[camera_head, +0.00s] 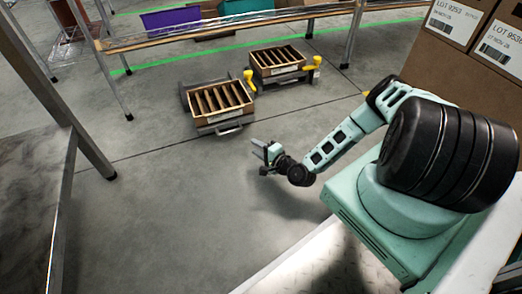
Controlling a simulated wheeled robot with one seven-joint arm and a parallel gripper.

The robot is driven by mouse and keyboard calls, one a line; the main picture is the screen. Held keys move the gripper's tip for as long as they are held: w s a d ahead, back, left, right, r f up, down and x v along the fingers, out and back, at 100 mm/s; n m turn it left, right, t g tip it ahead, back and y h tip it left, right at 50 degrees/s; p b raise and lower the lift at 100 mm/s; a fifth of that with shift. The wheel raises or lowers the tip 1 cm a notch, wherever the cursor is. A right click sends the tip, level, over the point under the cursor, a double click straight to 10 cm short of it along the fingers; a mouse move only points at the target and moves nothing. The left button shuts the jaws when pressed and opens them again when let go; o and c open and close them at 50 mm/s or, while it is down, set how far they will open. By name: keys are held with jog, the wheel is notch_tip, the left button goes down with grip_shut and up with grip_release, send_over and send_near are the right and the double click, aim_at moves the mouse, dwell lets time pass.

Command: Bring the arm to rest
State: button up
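My arm stretches from its mint-green base at the lower right toward the middle of the head view, bent at the elbow. My gripper (262,150) hangs in the air over the bare concrete floor, with nothing seen near its fingers. It is small and seen at an angle, so I cannot tell whether its fingers are open or shut. I see nothing held in it.
Two low carts with slotted cartons stand beyond my gripper, a nearer one (221,104) and a farther one (277,62). Labelled cartons (455,45) rise at the right. A grey table (33,190) is at the left, a long rack (190,35) behind. The floor between is clear.

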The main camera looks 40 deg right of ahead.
jog(key=shift+s+d, duration=0.1)
jog(key=shift+s, duration=0.3)
